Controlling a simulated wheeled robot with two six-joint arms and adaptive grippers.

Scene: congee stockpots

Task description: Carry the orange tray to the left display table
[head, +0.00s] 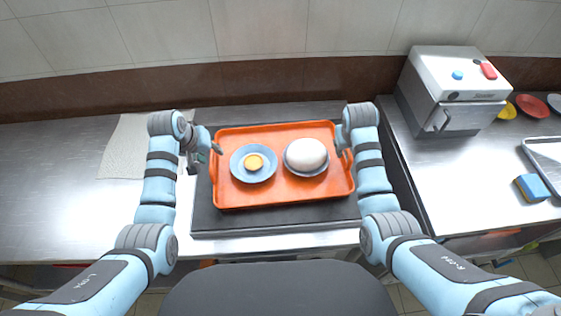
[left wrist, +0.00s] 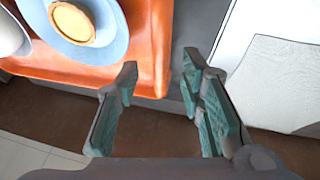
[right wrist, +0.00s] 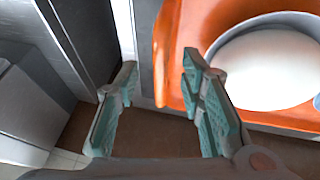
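The orange tray (head: 290,195) lies flat on a dark slab on the counter. It carries a blue plate with a round yellow item (head: 254,162) and a grey-blue bowl with a white domed filling (head: 306,154). My left gripper (head: 207,158) is open at the tray's left side; in the left wrist view the tray's edge (left wrist: 158,50) shows between its spread fingertips. My right gripper (head: 342,150) is at the right side; the right wrist view shows it open, with the tray's edge (right wrist: 163,60) between its fingertips. Contact with the tray cannot be told.
A steel counter (head: 50,190) extends left, with a pale textured mat (head: 122,145) beside my left gripper and bare metal beyond. At right stand a white-and-steel machine (head: 455,90), a blue-and-yellow sponge (head: 532,187), a metal tray (head: 545,155) and coloured dishes (head: 531,106). A wall runs behind.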

